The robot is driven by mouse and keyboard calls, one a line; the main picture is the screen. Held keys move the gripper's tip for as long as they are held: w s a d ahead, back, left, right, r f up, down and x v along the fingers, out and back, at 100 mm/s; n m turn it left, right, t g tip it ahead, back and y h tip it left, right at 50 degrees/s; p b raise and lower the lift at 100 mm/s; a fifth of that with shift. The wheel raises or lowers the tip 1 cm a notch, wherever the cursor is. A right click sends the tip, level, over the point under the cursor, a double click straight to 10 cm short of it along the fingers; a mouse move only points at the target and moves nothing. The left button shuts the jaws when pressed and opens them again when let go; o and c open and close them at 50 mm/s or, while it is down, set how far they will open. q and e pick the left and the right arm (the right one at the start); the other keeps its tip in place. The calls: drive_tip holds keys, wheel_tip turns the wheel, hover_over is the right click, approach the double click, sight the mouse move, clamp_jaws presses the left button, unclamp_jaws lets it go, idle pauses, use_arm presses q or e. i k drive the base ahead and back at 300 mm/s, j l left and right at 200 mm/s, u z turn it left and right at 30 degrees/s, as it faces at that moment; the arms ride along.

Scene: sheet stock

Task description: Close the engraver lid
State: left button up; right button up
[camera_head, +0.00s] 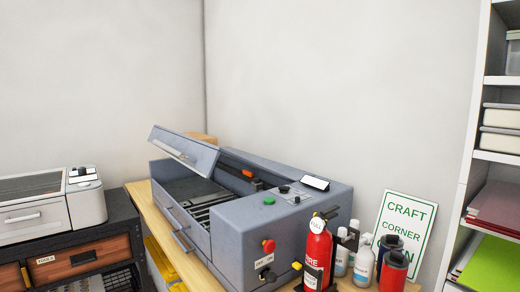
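The engraver (240,240) is a blue-grey machine on a wooden table in the middle of the view. Its lid (184,148) is tilted up and open, with a pale handle bar on its face. The bed (195,187) shows below the lid, with dark slats. An orange part sits inside on the rail. Neither of my grippers is in the view.
A red fire extinguisher (317,250), several bottles and cans (362,260) and a green-lettered sign (405,225) stand right of the engraver. A white machine (40,205) sits on a dark drawer cabinet (85,255) at left. White shelves (498,157) stand at right.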

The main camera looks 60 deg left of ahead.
sight(200, 157)
drive_tip(key=u, duration=2.5)
drive_tip(key=i+j+z, duration=0.1)
drive_tip(key=i+j, duration=0.15)
drive_tip(key=i, duration=0.2)
drive_tip(key=i+j+z, duration=0.1)
drive_tip(key=i+j, duration=0.2)
drive_tip(key=i, duration=0.15)
